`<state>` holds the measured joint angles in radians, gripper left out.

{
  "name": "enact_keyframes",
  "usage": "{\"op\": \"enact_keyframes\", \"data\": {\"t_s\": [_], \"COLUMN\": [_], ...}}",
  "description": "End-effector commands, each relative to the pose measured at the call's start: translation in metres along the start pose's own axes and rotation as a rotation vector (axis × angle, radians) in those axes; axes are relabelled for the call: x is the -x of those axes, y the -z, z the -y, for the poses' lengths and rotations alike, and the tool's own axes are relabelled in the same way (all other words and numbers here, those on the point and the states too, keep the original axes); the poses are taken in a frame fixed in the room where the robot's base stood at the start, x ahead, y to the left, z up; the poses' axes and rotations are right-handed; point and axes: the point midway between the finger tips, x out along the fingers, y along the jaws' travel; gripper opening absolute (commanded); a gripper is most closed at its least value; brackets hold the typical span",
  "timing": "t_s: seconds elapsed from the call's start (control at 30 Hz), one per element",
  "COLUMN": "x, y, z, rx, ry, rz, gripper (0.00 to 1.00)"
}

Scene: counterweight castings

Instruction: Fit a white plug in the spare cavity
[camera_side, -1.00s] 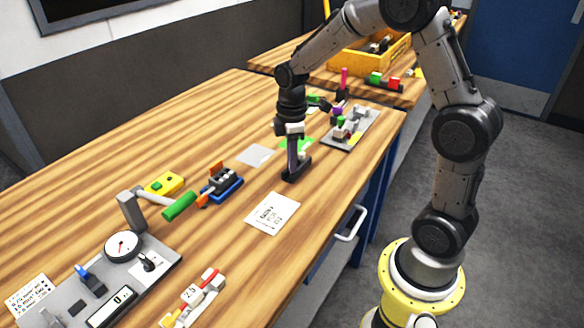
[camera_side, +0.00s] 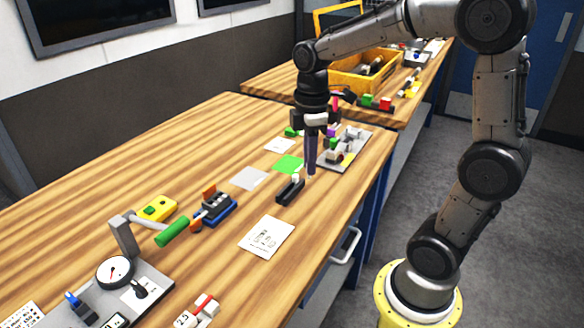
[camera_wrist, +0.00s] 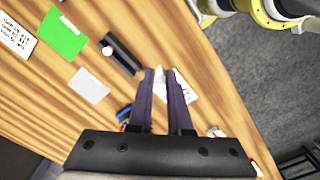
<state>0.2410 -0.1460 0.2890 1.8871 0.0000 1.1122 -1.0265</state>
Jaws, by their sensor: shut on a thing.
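My gripper (camera_side: 311,172) is raised just beside and above a black block (camera_side: 289,191), with its fingers pointing down. In the wrist view its fingertips (camera_wrist: 159,75) are shut on a small whitish piece, apparently a white plug (camera_wrist: 159,74). Another small white piece (camera_side: 295,178) sits at the far end of the black block, and it also shows in the wrist view (camera_wrist: 107,50). A blue fixture with dark grey castings (camera_side: 216,207) stands to the left on the table. I cannot make out its cavities from here.
A white printed card (camera_side: 267,236), a grey square (camera_side: 249,178) and a green square (camera_side: 288,164) lie flat nearby. A grey plate with small parts (camera_side: 346,147) is behind my gripper.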

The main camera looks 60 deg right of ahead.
Motion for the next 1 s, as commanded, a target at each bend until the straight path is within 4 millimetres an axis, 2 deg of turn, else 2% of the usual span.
{"op": "enact_keyframes", "data": {"t_s": [0.1, 0.23, 0.43, 0.57, 0.67, 0.77, 0.9, 1.0], "x": [0.012, 0.020, 0.028, 0.030, 0.043, 0.057, 0.069, 0.070], "y": [-0.013, -0.024, -0.032, -0.033, -0.025, -0.007, 0.034, 0.065], "z": [0.022, 0.039, 0.053, 0.055, 0.042, 0.020, -0.015, -0.035], "rx": [0.000, 0.000, -0.016, -0.113, -0.255, -0.419, -0.614, -0.717], "ry": [-0.004, -0.002, -0.001, -0.001, -0.002, 0.001, 0.001, 0.002], "rz": [-0.002, -0.001, -0.001, -0.001, -0.002, 0.001, 0.001, 0.003], "gripper": [0.00, 0.00, 0.00, 0.00, 0.00, 0.00, 0.00, 0.00]}}
